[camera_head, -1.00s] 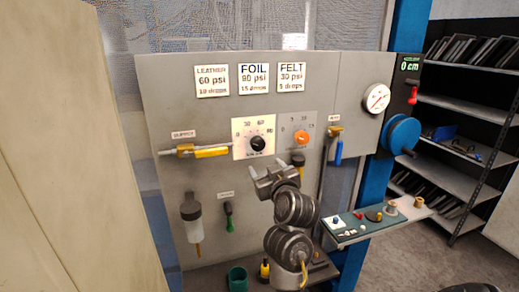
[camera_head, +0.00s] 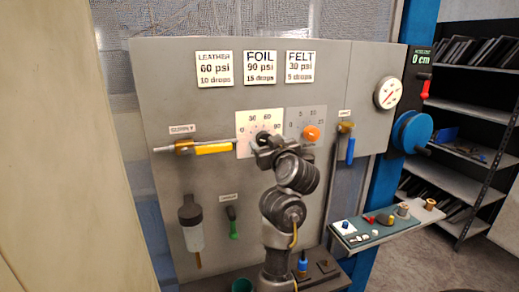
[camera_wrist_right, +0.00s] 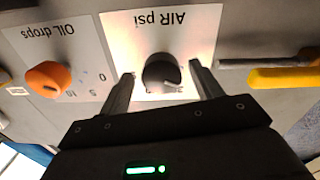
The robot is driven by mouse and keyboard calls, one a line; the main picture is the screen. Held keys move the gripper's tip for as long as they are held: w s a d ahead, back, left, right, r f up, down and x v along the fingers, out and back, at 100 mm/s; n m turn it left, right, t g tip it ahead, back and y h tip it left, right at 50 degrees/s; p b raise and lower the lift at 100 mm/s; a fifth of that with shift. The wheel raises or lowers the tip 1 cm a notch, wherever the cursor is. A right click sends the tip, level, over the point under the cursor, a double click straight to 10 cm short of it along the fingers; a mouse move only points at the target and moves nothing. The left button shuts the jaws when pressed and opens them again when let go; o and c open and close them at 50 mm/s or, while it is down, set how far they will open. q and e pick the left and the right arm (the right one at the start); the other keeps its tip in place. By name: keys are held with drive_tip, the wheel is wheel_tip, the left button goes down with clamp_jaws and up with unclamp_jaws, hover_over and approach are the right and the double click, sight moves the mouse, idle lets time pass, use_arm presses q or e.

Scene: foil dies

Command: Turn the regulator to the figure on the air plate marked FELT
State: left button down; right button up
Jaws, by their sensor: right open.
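The FELT card (camera_head: 300,67) on the panel reads 30 psi, 5 drops. The black regulator knob (camera_head: 263,136) is on the pale air plate (camera_head: 243,148), where 30, 60 and 90 show. In the upside-down right wrist view, the knob (camera_wrist_right: 163,73) has a pale mark towards its lower right; "AIR psi" is readable, but my gripper hides the figures. My right gripper (camera_head: 266,146) is in front of the plate. Its open fingers (camera_wrist_right: 162,70) stand on either side of the knob, with gaps visible. My left gripper is out of view.
An orange oil knob (camera_head: 311,133) is close on the right. A yellow supply lever (camera_head: 212,148) is on the left. A blue-handled lever (camera_head: 350,150), a gauge (camera_head: 388,93) and a blue wheel (camera_head: 411,132) are farther right. A small-parts shelf (camera_head: 375,236) juts out below.

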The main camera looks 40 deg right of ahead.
drive_tip(key=shift+w, duration=0.25)
drive_tip(key=c, duration=1)
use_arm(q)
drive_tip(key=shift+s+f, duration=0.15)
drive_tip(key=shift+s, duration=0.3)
use_arm(e)
drive_tip(key=m, duration=0.4)
drive_tip(key=shift+m, duration=0.3)
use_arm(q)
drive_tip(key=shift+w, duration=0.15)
use_arm(e)
drive_tip(key=shift+m, duration=2)
